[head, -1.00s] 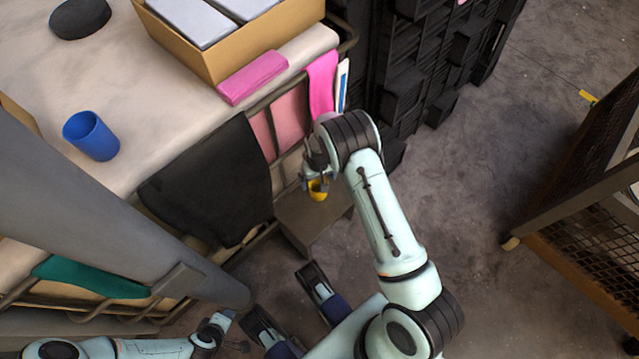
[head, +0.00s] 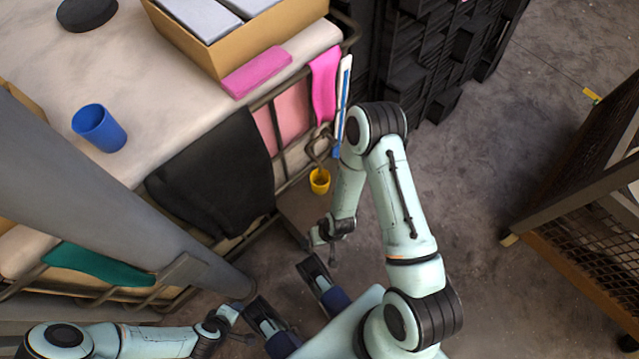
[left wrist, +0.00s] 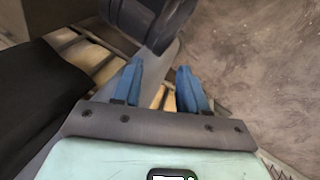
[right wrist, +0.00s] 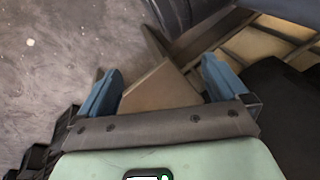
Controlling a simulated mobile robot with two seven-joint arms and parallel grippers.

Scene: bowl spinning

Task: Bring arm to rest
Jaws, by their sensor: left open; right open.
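My right arm (head: 403,205) comes in from the lower right in the head view and bends down at its elbow. My right gripper (head: 322,243) hangs low beside the rack, near my base. In the right wrist view my right gripper (right wrist: 162,92) is open, with its blue fingers apart and nothing between them. My left arm (head: 140,338) lies low along the bottom left in the head view. The left fingertips are hard to make out there. In the left wrist view my left gripper (left wrist: 160,88) is open and empty, above the floor and rack bars.
A table (head: 140,60) holds a blue cup (head: 99,128), a dark disc (head: 86,12) and a cardboard box (head: 235,45). Cloths and a yellow cup (head: 319,181) hang at its side. Black crates (head: 430,60) and a mesh cart (head: 590,235) stand to the right. Floor between is clear.

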